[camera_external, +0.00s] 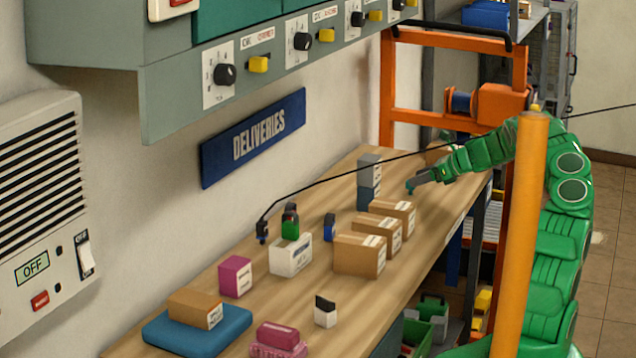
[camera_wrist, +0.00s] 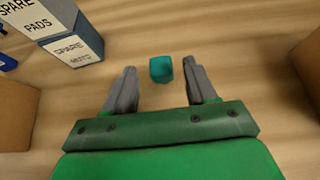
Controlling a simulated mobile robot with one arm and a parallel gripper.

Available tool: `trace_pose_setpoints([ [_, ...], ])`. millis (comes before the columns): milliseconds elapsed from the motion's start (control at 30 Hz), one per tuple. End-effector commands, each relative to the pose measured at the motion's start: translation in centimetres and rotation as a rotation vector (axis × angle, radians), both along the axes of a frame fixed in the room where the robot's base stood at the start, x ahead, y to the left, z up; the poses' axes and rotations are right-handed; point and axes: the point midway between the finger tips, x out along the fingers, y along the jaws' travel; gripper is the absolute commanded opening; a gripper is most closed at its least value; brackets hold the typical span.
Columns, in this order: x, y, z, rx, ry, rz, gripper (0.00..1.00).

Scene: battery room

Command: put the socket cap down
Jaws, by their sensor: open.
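A small teal piece, which looks like the socket cap (camera_wrist: 161,69), sits on the wooden table (camera_wrist: 235,45) in the wrist view, centred between the tips of my gripper (camera_wrist: 159,66). There are gaps on both sides of it, and the grey fingers are spread open. In the external view the teal cap (camera_external: 409,188) is a small spot by the tip of my gripper (camera_external: 418,181), low over the far part of the table. I cannot tell its exact height there.
Grey-blue stacked boxes (camera_external: 368,182) stand left of my gripper. Several cardboard boxes (camera_external: 360,254) stand nearer the camera. A black cable (camera_external: 330,180) crosses above the table. Bare wood surrounds the cap.

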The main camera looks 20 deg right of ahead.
Motion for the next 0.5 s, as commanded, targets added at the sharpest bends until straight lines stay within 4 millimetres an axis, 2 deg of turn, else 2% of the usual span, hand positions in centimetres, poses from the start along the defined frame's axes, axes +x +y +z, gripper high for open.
trace_pose_setpoints([
  [500, -4.7, -4.9, 3.8, -0.003, -0.001, -0.005, 0.56],
])
